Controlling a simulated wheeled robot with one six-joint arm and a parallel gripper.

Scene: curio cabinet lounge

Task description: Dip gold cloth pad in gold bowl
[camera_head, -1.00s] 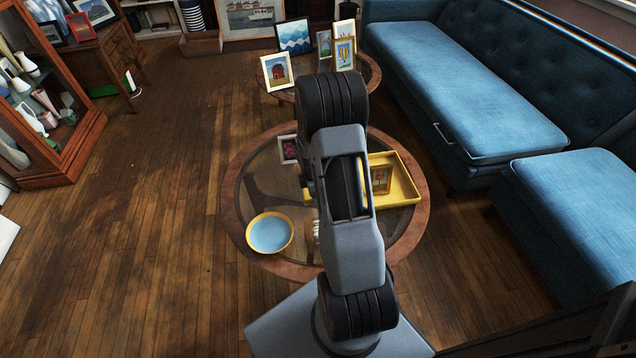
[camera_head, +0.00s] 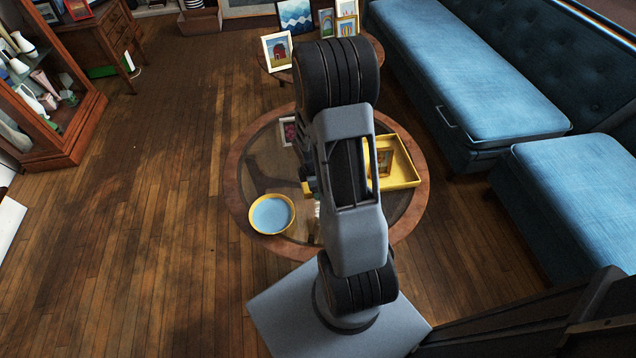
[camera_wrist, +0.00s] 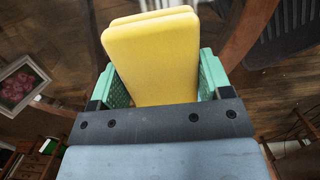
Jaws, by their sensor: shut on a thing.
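The gold cloth pad (camera_wrist: 150,60) is a thick yellow slab in the wrist view, standing out between the green fingers of my gripper (camera_wrist: 165,80). My gripper is shut on it. In the head view my arm hides most of the gripper and pad. The gold bowl (camera_head: 290,214), with a yellow rim and a pale blue inside, sits on the left front of the round glass-topped table (camera_head: 240,165). My gripper is behind and right of the bowl in the head view, with the pad apart from it.
A yellow tray (camera_head: 408,163) holding a small framed picture (camera_head: 384,160) lies on the table's right side. A white-framed flower picture (camera_head: 288,131) stands at its back left; it also shows in the wrist view (camera_wrist: 18,85). Blue sofas (camera_head: 480,90) stand at right, a glass cabinet (camera_head: 70,125) at left.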

